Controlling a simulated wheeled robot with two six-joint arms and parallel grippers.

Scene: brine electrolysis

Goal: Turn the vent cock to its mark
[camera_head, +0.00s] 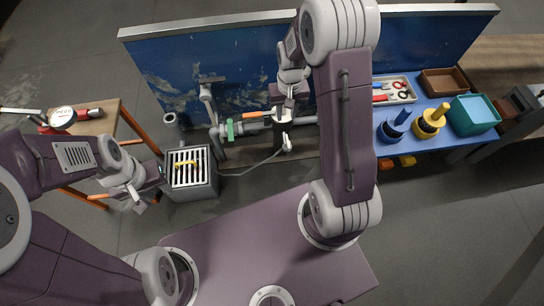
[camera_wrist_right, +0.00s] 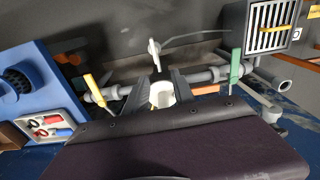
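A grey pipe run (camera_head: 255,125) stands in front of the blue panel and carries several coloured levers. A green lever (camera_head: 230,130) and an orange lever (camera_head: 252,115) are on it. A white fitting with a white lever (camera_head: 286,143) stands at its right part. I cannot tell which one is the vent cock. My right gripper (camera_wrist_right: 162,80) points at the pipe run. Its black fingers are apart, with a white round fitting (camera_wrist_right: 162,94) showing between them and the white lever (camera_wrist_right: 154,50) beyond the tips. My left gripper (camera_head: 162,170) is beside the grated box; its fingers are unclear.
The grey grated box (camera_head: 192,190) has a yellow lever on top. A blue bench (camera_head: 436,147) at the right holds a tool tray (camera_head: 393,97), a teal bin (camera_head: 474,115) and a brown bin (camera_head: 444,82).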

